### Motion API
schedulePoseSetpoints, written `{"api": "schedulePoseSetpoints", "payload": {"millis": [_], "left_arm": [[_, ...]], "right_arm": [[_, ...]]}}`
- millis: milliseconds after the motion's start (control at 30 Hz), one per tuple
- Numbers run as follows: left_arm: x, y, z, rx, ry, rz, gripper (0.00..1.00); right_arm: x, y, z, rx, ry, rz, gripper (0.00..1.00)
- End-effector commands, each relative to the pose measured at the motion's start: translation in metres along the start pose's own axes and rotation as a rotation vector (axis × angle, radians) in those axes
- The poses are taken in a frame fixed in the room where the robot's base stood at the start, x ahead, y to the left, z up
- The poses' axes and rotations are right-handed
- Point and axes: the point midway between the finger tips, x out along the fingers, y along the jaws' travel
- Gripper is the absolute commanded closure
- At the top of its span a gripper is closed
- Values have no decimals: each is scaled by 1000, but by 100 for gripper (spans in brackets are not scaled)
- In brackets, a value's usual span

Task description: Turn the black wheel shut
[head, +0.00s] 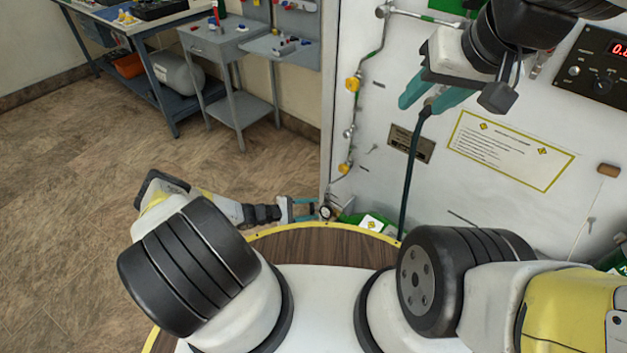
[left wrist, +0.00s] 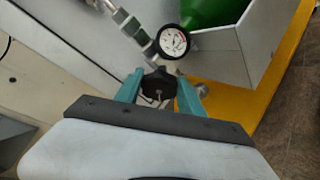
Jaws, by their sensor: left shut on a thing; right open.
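The black wheel (left wrist: 158,84) shows in the left wrist view, a dark lobed knob below a white round gauge. My left gripper (left wrist: 160,92) has its teal fingers on either side of it and is shut on it. In the head view my left gripper (head: 301,209) is low beside the white panel, with the gauge (head: 326,212) just right of its tips; I cannot make out the wheel there. My right gripper (head: 434,98) is open at the upper right, with the end of a dark hose (head: 411,170) between or just behind its fingers.
A green cylinder (left wrist: 215,22) stands in a grey-white holder (left wrist: 228,57) on a yellow base beside the gauge. The white panel (head: 375,110) carries pipework at its left edge and a printed notice (head: 507,150). A grey side table (head: 222,42) and open floor lie left.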

Motion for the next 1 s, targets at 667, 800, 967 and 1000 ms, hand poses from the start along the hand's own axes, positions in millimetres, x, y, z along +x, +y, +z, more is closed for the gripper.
{"api": "schedulePoseSetpoints", "payload": {"millis": [667,800,967,1000], "left_arm": [[-1,0,0,-1,0,0,33],[-14,0,-1,-1,2,-1,33],[-42,0,-1,-1,2,0,33],[-50,0,-1,-2,3,0,33]], "right_arm": [[0,0,0,0,0,0,57],[0,0,0,0,0,0,57],[0,0,0,0,0,0,57],[0,0,0,0,0,0,57]]}}
